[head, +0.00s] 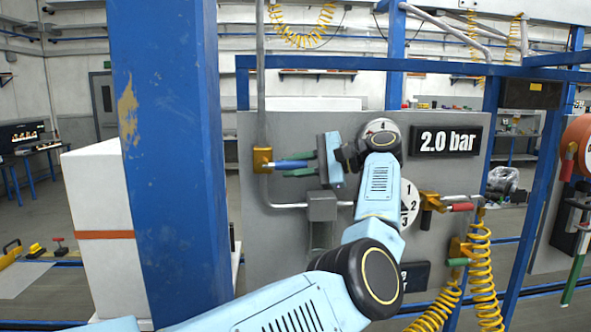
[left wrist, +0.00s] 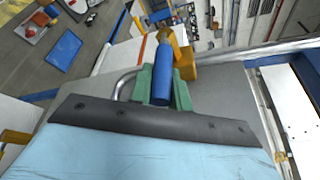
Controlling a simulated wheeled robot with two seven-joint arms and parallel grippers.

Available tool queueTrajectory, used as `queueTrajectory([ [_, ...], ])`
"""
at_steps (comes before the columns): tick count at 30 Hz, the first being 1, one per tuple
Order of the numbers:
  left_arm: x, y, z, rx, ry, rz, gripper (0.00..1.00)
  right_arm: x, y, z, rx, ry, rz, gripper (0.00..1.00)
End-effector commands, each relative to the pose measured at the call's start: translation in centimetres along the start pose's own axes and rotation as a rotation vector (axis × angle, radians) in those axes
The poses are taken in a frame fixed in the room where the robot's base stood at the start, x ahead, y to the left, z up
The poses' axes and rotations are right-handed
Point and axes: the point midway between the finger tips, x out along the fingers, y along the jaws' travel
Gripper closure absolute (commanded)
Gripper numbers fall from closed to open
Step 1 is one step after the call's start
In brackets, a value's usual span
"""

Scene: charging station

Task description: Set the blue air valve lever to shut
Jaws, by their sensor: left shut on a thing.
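The blue air valve lever (head: 291,164) sticks out to the right from its brass valve body (head: 262,160) on the grey panel. It lies about level, across the vertical pipe. My left gripper (head: 303,165) is shut on the lever, with one green finger above and one below. In the left wrist view the blue lever (left wrist: 161,86) sits between the green fingers (left wrist: 160,92), and the brass body (left wrist: 184,55) shows beyond it. My right gripper is not in view.
A blue post (head: 168,150) stands left of the panel (head: 275,235). My arm partly covers the gauges. A "2.0 bar" sign (head: 447,140), a red-handled valve (head: 461,207), a green-handled valve (head: 458,262) and coiled yellow hoses (head: 481,270) are to the right.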

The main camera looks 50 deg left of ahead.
Motion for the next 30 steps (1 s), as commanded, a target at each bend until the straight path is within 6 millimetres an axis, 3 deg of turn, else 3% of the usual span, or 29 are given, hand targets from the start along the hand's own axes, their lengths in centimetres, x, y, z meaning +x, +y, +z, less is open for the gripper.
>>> queueTrajectory([
  [12,0.1,0.1,-0.1,0.007,-0.007,-0.005,1.00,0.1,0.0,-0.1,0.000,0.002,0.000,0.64],
  [13,0.1,0.1,-0.1,0.007,-0.008,-0.005,0.79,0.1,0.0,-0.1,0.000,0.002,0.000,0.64],
  [15,0.1,0.1,-0.1,0.007,-0.007,-0.005,0.72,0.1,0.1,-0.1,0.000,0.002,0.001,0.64],
  [25,-0.2,0.1,-0.1,0.004,-0.004,-0.005,0.72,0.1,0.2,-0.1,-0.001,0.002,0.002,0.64],
  [30,-1.8,0.1,-0.1,0.006,-0.003,-0.006,0.72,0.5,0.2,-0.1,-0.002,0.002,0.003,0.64],
])
